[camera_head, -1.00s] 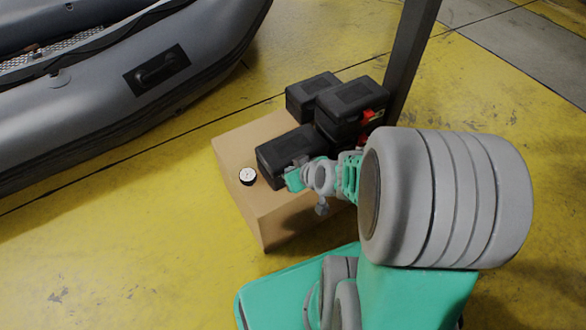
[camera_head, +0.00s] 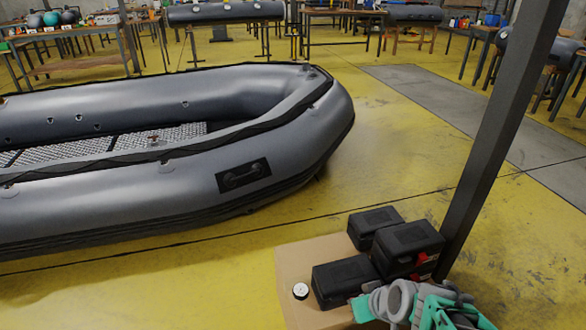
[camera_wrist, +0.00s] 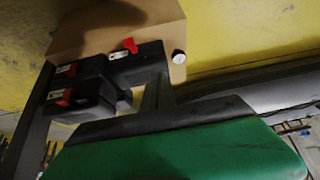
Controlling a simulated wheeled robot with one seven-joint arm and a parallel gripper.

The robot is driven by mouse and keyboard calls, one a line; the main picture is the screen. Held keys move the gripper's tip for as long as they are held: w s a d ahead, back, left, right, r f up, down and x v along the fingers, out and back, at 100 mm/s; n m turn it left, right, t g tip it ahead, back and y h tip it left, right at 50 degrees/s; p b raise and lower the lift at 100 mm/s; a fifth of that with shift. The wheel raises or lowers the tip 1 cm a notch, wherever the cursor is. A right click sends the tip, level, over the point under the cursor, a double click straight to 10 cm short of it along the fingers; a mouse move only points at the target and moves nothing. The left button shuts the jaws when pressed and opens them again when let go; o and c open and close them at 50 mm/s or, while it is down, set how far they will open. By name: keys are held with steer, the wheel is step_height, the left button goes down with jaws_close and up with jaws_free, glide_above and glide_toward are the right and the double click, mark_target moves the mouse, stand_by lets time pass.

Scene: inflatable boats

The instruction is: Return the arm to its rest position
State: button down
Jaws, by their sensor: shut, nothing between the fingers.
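My gripper (camera_head: 364,307) shows at the bottom of the head view, beside the near corner of a black case (camera_head: 345,278). Its fingers are shut with nothing seen between them; whether it touches the case cannot be told. My green and grey arm runs off the bottom edge there. In the wrist view, a large green and black part of mine fills the lower foreground.
A tan box (camera_head: 290,262) carries the black cases and a small white-faced gauge (camera_head: 300,290). A dark post (camera_head: 490,150) stands just right of them. A grey inflatable boat (camera_head: 190,195) lies at left. Yellow floor (camera_head: 400,150) is clear beyond.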

steer(key=s+a+r+m+g+h+p, duration=0.1)
steer(key=s+r+p, duration=0.1)
steer(key=r+p, duration=0.8)
steer(key=s+a+r+m+g+p, duration=0.1)
steer(key=r+p, duration=1)
steer(key=r, duration=1.4)
steer(key=shift+s+r+m+g+h, duration=0.4)
steer(key=shift+s+m+g, duration=0.15)
steer(key=shift+s, duration=0.5)
